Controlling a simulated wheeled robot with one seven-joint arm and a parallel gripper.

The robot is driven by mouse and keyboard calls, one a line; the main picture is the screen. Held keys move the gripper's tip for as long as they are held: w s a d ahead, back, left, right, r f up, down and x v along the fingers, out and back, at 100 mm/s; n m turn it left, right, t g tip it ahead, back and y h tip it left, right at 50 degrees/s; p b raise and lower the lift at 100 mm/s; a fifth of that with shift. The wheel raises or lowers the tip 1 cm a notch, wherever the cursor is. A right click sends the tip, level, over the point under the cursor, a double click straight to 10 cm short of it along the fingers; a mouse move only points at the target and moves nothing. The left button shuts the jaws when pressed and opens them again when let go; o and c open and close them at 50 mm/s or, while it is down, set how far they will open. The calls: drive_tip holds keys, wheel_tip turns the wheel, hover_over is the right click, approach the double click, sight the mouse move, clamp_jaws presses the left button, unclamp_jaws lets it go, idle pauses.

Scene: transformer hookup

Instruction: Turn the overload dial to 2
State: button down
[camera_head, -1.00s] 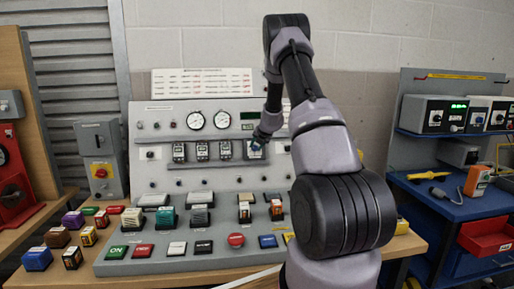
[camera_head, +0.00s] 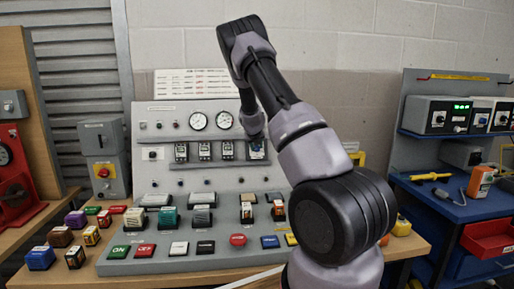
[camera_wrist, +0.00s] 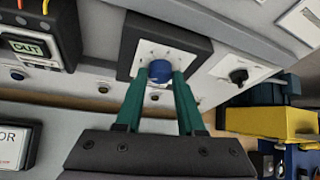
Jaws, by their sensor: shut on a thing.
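The overload dial is a blue round knob (camera_wrist: 160,71) on a white plate with marks, set in a dark housing (camera_wrist: 196,42) on the grey panel. My gripper (camera_wrist: 160,82) has its two green fingers closed on the sides of the blue knob in the wrist view. The scale numbers and the pointer are too small to read. In the head view the same housing (camera_head: 257,150) sits at the right end of a row of modules, and my arm's end partly covers it.
A black rotary knob (camera_wrist: 238,76) on a white plate sits right of the dial in the wrist view. A module reading OUT (camera_wrist: 27,46) is at the left. The sloped desk holds several push buttons (camera_head: 178,248). A blue shelf unit (camera_head: 460,205) stands at the right.

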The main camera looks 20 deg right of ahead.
drive_tip(key=shift+s+f+h, duration=0.1)
drive_tip(key=shift+f+h, duration=0.1)
drive_tip(key=shift+h, duration=0.1)
idle(0.4)
drive_tip(key=c, duration=0.5)
unclamp_jaws()
drive_tip(key=shift+r, duration=0.15)
drive_tip(key=shift+a+r, duration=0.1)
drive_tip(key=shift+a, duration=0.05)
drive_tip(key=v, duration=1)
drive_tip(key=shift+s+r, duration=0.1)
drive_tip(key=shift+s, duration=0.1)
